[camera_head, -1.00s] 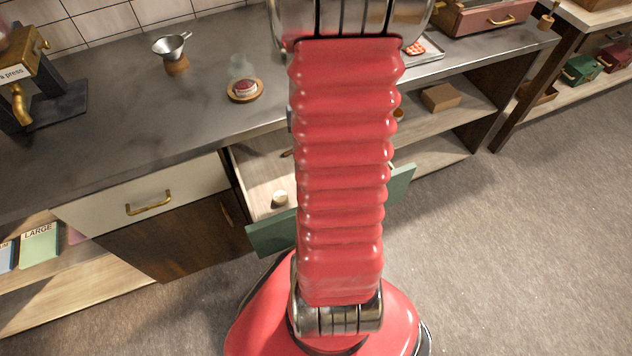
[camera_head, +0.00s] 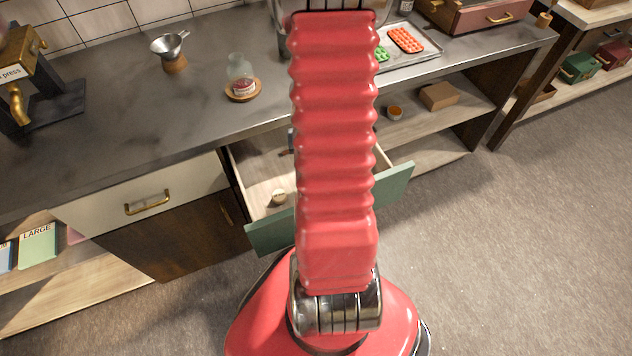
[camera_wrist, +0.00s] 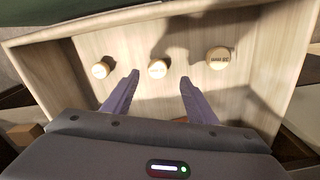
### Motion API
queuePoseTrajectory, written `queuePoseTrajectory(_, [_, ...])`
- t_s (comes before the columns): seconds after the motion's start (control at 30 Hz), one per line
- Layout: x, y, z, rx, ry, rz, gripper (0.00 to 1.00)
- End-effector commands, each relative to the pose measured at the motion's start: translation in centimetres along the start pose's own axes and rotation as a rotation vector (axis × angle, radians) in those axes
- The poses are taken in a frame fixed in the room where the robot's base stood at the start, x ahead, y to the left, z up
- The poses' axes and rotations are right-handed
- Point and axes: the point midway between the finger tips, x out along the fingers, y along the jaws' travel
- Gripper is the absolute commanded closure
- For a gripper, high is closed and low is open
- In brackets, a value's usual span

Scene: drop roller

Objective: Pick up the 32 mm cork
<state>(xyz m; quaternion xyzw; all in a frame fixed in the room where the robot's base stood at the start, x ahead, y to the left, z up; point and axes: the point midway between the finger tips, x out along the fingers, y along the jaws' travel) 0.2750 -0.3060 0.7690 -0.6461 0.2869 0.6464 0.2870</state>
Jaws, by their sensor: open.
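Three pale round corks lie apart in the open drawer (camera_wrist: 275,75) in the wrist view: a left cork (camera_wrist: 100,70), a middle cork (camera_wrist: 157,68) and a right cork (camera_wrist: 218,58), which looks the largest. Each has dark print on top, too small to read surely, so I cannot tell which is 32 mm. My gripper (camera_wrist: 158,79) is open and empty, its two purple fingers pointing into the drawer on either side of the middle cork's line. In the head view, one cork (camera_head: 278,197) shows in the drawer; my arm hides the others and my gripper.
The drawer's green front (camera_head: 271,234) sticks out below the grey counter (camera_head: 120,120). On the counter are a funnel (camera_head: 170,48), a glass jar on a wooden coaster (camera_head: 243,90) and a tray (camera_head: 425,55) of orange and green items. A cardboard box (camera_head: 438,96) sits on the shelf at right.

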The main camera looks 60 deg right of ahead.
Motion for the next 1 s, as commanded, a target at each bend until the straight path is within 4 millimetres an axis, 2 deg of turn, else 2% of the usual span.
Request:
queuePoseTrajectory(0.47, [0.6,0.1,0.0,0.001,-0.001,0.000,0.48])
queuePoseTrajectory(0.8, [4.0,0.6,-0.1,0.001,-0.002,0.000,0.48])
queuePoseTrajectory(1.0, [5.2,0.6,-0.1,0.001,0.000,0.000,0.48])
